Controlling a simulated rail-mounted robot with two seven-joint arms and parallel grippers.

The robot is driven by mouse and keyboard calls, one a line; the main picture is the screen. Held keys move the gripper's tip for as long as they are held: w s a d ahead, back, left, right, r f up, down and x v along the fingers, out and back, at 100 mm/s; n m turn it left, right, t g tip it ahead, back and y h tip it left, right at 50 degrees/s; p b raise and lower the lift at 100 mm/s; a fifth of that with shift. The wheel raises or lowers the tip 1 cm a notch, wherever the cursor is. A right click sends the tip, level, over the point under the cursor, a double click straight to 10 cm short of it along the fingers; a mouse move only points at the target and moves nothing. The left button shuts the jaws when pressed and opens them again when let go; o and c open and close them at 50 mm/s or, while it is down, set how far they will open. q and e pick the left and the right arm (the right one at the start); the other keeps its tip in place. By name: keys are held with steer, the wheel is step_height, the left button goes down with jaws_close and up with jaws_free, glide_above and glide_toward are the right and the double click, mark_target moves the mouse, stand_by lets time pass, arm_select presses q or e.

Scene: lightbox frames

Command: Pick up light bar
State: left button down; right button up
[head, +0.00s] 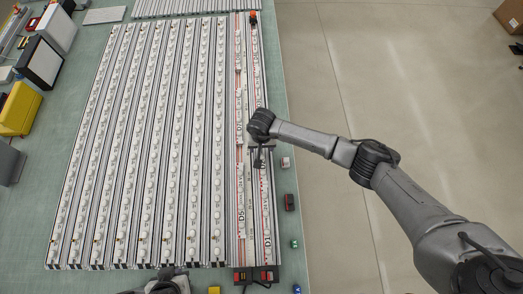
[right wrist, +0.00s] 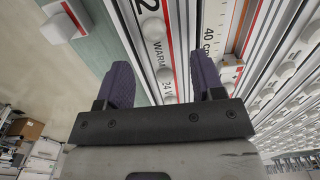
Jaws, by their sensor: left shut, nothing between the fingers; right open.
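Long light bars (head: 165,110) with rows of round white lamps lie side by side on the table. Slimmer labelled bars (head: 240,190) lie along their right side. My right gripper (head: 258,160) is over these labelled bars. In the right wrist view its two purple fingers (right wrist: 162,80) are apart, with a white bar printed "WARM" (right wrist: 158,52) showing between and beyond them. Whether the fingers touch it cannot be told. Part of my left gripper (head: 165,284) shows at the bottom edge of the head view, shut and empty, near the front ends of the bars.
The green table (head: 285,220) has a narrow strip at right with a red-and-black block (head: 290,202), a white-and-red block (head: 285,162) and a green piece (head: 294,243). Open floor lies at right.

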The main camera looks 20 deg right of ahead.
step_height(320, 180, down, 2)
steer(key=shift+f+b, duration=0.1)
steer(key=shift+b, duration=0.25)
steer(key=shift+c, duration=0.3)
steer(key=c, duration=1)
steer(key=shift+r, duration=0.3)
